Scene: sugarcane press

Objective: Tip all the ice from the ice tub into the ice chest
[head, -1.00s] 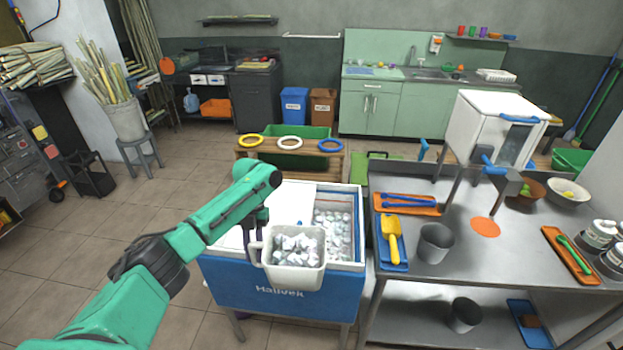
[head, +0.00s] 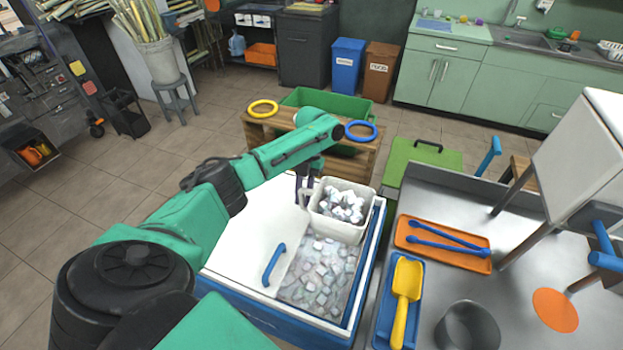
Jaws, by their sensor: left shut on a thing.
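The white ice tub (head: 341,229), full of ice cubes (head: 342,205), is upright above the far right part of the ice chest. My left gripper (head: 308,190) is shut on the tub at its left side; the fingertips are partly hidden by the arm and tub. The blue and white ice chest (head: 372,235) stands below, its right half open with ice (head: 322,278) inside. A white lid with a blue handle (head: 274,264) covers its left half. My right gripper is not in view.
To the right is a metal table with an orange tray (head: 479,262) of blue tongs, a yellow scoop (head: 404,300) on a blue tray, and a grey cup (head: 468,326). A wooden bench with colored rings (head: 262,109) stands behind the chest.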

